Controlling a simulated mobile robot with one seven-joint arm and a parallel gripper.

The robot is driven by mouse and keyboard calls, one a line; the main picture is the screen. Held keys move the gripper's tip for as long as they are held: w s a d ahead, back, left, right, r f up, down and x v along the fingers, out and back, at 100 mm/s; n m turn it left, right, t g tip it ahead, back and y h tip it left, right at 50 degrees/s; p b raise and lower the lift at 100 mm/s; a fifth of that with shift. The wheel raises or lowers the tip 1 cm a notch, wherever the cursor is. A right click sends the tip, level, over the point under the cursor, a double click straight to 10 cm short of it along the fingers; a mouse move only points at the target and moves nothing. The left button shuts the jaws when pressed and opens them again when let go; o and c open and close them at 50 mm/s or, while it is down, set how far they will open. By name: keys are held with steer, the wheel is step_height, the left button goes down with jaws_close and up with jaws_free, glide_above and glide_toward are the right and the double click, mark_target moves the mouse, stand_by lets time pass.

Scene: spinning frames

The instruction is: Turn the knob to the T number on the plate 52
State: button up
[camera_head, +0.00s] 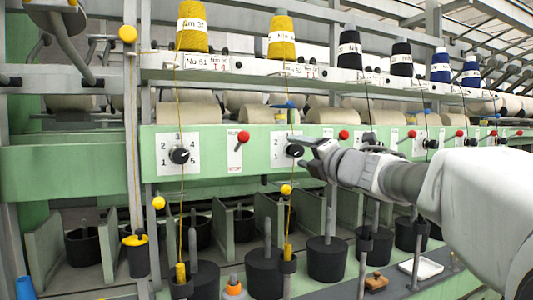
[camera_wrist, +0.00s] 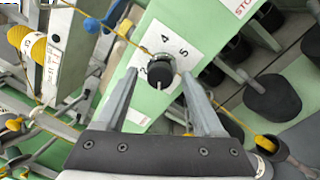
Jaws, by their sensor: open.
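A black knob (camera_head: 293,150) sits on a white number dial (camera_head: 277,150) on the green panel, under the second yellow cone. My gripper (camera_head: 302,152) is at this knob and partly covers the dial. In the wrist view the knob (camera_wrist: 158,70) lies between the two spread fingertips of my gripper (camera_wrist: 157,78). The fingers are open, and contact with the knob cannot be told. Digits 4 and 5 show beside the knob. A pale mark is on its lower side. A small plate (camera_head: 297,70) hangs under the second cone; its text is too small to read surely.
Another knob (camera_head: 179,155) with a dial numbered 1 to 5 is to the left. A red-topped lever (camera_head: 242,137) stands between the dials. Yellow yarn (camera_head: 290,110) runs down close to my gripper. Black pots (camera_head: 326,260) stand below the panel.

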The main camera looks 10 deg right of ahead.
steer(key=shift+s, duration=0.1)
steer(key=p+v, duration=0.3)
steer(key=v, duration=1.4)
steer(key=shift+s, duration=0.15)
steer(key=s+d+f+m+g+h, duration=0.3)
steer(key=f+m+h, duration=0.6)
steer(key=m, duration=0.9)
steer(key=s+a+f+m+g+y, duration=0.1)
steer(key=s+a+f+m+g, duration=0.35)
steer(key=s+f, duration=0.3)
steer(key=s+a+f+m+g+y, duration=0.1)
steer(key=s+a+f+m+g, duration=0.35)
steer(key=s+f, duration=0.35)
step_height(320, 180, up, 23)
steer(key=p, duration=2.4)
steer(key=shift+w+a+f+m, duration=0.15)
steer(key=shift+w+a+m, duration=0.1)
steer(key=shift+m, duration=0.15)
